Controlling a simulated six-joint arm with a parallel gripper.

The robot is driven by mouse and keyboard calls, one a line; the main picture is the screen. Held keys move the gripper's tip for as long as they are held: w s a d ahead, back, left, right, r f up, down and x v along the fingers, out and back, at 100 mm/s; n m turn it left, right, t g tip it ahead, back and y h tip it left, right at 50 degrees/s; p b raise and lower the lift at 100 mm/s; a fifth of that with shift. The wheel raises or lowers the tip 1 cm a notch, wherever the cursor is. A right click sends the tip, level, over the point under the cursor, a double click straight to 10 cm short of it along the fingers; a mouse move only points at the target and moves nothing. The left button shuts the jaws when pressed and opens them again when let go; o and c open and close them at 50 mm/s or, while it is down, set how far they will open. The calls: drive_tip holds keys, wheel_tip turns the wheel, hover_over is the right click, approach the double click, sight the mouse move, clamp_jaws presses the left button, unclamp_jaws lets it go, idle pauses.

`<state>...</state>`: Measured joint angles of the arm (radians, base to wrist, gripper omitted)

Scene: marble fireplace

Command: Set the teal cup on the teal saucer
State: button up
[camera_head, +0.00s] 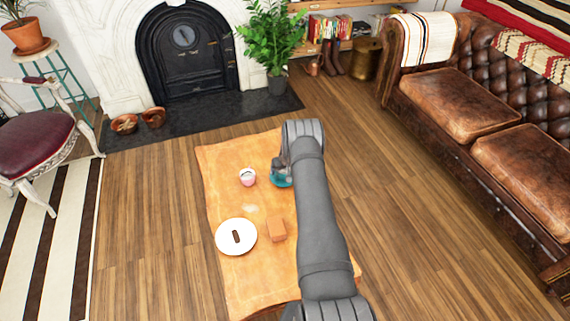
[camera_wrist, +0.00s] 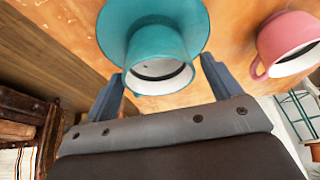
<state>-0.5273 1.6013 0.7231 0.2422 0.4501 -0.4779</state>
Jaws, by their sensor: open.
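The teal cup (camera_wrist: 158,55) stands on the teal saucer (camera_wrist: 118,14) in the wrist view, its open rim toward the camera. It looks seated within the saucer's rim. My gripper (camera_wrist: 165,85) is open, with one finger on each side of the cup near its rim. Small gaps seem to show between fingers and cup. In the head view the teal saucer (camera_head: 281,183) is at the table's right side, partly hidden by my gripper (camera_head: 281,168), which also hides most of the cup.
A pink cup (camera_wrist: 289,40) stands beside the saucer, also seen in the head view (camera_head: 248,177). A white plate (camera_head: 224,242) with a small brown item (camera_head: 236,237) and an orange-brown block (camera_head: 277,229) are nearer on the wooden table (camera_head: 225,158).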

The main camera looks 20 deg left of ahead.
drive_tip(key=v, duration=1.1)
drive_tip(key=shift+r, duration=0.3)
drive_tip(key=x, duration=1.2)
drive_tip(key=shift+d+f, duration=0.1)
drive_tip(key=shift+f, duration=0.05)
idle(0.3)
